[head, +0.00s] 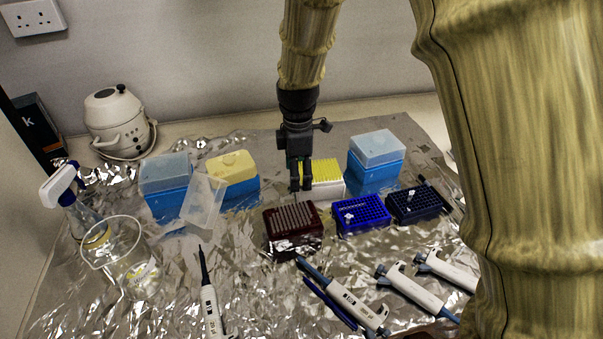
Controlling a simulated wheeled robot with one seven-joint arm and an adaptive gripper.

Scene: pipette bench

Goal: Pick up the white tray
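The white tray (329,188) stands on the foil in the middle of the bench, with a yellow rack top (323,170) full of small holes or tips. My gripper (300,187) points down at the tray's left end and covers part of it in this view. Its two dark fingers show a narrow gap with nothing seen between them. I cannot tell whether the fingers touch the tray or are in front of it.
A dark red rack (292,228) stands close in front, with a blue rack (361,215) and a navy rack (417,203) to its right. Blue boxes stand on the left (166,202) and right (374,175). Several pipettes (345,298) lie in front. A glass beaker (112,248) stands left.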

